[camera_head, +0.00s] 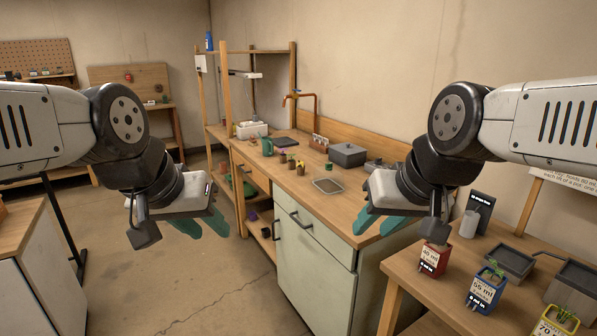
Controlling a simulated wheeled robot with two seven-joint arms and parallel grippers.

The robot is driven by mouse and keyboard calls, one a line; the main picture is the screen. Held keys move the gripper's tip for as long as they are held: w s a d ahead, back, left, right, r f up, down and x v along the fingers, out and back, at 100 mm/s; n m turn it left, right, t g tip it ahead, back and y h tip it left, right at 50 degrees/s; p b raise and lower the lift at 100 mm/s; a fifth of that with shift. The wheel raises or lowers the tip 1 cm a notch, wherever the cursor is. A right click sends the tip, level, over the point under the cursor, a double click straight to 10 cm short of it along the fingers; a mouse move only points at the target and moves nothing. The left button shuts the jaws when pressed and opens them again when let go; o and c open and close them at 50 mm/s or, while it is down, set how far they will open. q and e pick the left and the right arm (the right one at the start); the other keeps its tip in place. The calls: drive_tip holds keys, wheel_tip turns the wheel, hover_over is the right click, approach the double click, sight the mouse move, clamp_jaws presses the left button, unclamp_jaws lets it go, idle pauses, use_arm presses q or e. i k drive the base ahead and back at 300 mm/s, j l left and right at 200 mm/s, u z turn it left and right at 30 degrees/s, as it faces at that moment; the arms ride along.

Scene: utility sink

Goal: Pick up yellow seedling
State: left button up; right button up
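The yellow seedling is a green plant in a yellow pot (557,321) with a white label reading about 70. It stands at the bottom right corner, on the near edge of the right table, and the frame cuts off its lower part. My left gripper (202,226) hangs over the floor left of the green cabinet, with its teal fingers apart and nothing between them. My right gripper (380,223) is in front of the cabinet's right end, teal fingers apart and empty. It is well left of the yellow pot.
A blue pot (487,289) and a red pot (434,259) with seedlings stand left of the yellow one. Dark trays (510,261), a grey cylinder (468,224) and a dark sign (481,207) are behind them. The wooden worktop (350,212) lies ahead; floor is open at left.

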sight(301, 168)
drive_tip(key=i+j, duration=0.25)
drive_tip(key=i, duration=0.3)
drive_tip(key=i+j+z, duration=0.15)
drive_tip(key=i+j, duration=0.15)
drive_tip(key=i, duration=0.25)
drive_tip(key=i+j, duration=0.35)
drive_tip(key=i, duration=0.2)
drive_tip(key=i+j+z, duration=0.1)
drive_tip(key=i+j, duration=0.2)
drive_tip(key=i, duration=0.25)
